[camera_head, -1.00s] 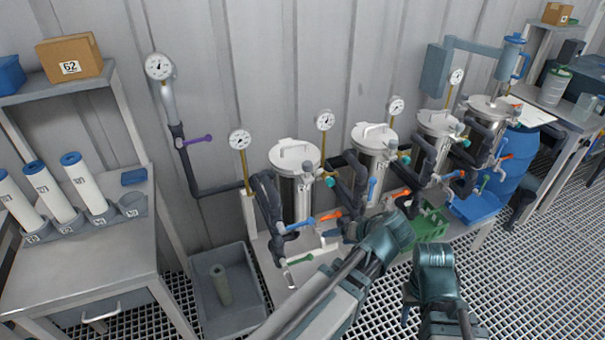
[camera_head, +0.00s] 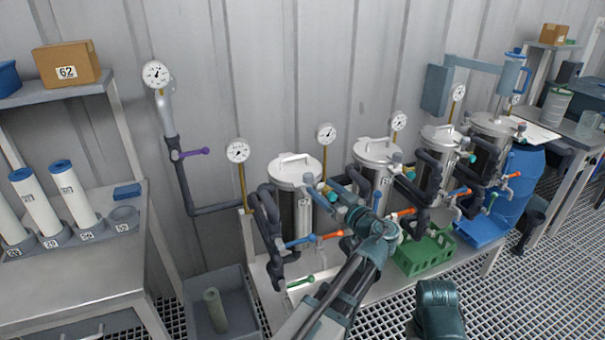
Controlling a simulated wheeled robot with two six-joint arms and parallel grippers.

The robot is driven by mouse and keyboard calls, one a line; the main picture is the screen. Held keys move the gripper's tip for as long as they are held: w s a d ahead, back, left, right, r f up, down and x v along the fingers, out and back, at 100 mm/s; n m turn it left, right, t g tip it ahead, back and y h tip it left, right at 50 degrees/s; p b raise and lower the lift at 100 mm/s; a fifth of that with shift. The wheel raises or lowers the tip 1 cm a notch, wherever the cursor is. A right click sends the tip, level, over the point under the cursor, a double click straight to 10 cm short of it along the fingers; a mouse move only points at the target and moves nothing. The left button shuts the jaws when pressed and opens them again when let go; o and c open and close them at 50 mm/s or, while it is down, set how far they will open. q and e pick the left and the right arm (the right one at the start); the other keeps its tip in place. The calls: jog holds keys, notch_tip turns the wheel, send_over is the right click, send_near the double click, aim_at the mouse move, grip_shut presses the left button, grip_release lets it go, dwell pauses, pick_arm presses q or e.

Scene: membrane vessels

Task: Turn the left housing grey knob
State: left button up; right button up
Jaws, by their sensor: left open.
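The left housing (camera_head: 296,205) is a steel vessel with a white-handled lid, standing on the light bench. Dark pipes run down its left side, and valves sit at its right side. I cannot single out its grey knob; my left gripper overlaps that side. My left gripper (camera_head: 334,196) is open, just right of the vessel's upper body, with its wrist reaching up from the lower right. Whether it touches a valve is not clear. My right arm shows only as a dark teal part at the bottom; its fingers are not visible.
Blue (camera_head: 299,242) and orange (camera_head: 333,235) valve handles sit low by the left housing, with a green handle (camera_head: 300,282) below. A second housing (camera_head: 376,160) stands close on the right. A green crate (camera_head: 425,255) lies on the bench. A grey bin (camera_head: 220,300) stands left.

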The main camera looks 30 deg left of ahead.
aim_at(305, 174)
pick_arm(q)
jog(key=x, duration=1.1)
jog(key=shift+d, duration=0.1)
grip_shut()
